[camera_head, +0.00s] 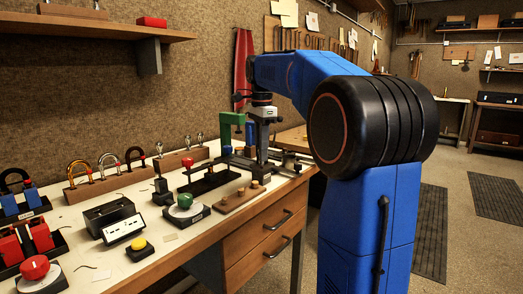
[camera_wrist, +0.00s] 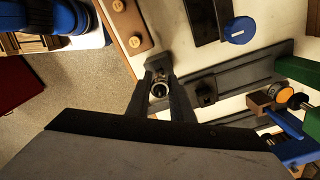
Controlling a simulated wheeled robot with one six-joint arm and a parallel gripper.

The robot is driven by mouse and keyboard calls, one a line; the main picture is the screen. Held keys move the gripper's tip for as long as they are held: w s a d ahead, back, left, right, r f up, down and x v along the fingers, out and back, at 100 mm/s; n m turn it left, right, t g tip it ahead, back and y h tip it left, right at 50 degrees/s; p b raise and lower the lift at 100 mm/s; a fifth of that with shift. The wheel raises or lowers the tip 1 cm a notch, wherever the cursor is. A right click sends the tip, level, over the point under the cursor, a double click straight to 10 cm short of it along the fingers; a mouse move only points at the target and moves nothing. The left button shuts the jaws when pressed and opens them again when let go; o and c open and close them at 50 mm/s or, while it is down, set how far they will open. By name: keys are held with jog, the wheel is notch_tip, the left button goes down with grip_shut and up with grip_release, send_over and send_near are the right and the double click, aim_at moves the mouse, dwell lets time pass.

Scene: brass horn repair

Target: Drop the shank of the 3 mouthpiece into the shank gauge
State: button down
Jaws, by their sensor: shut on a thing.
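My gripper (camera_wrist: 160,88) is shut on a small round silver piece (camera_wrist: 159,91), seen end-on between the fingertips in the wrist view. It looks like the mouthpiece, but its number does not show. In the head view my gripper (camera_head: 262,162) points down over the right end of the bench, and the held piece is hard to make out. A long dark fixture (camera_wrist: 235,70) with a small dark block (camera_wrist: 206,92) lies beside the fingers in the wrist view. I cannot tell whether this is the shank gauge, or whether the held piece touches anything.
A wooden strip (camera_head: 232,203) with several round pegs lies in front of my gripper.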

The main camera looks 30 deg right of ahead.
dwell(0.3)
jog(key=c, duration=1.5)
grip_release()
jog(key=shift+f, duration=0.1)
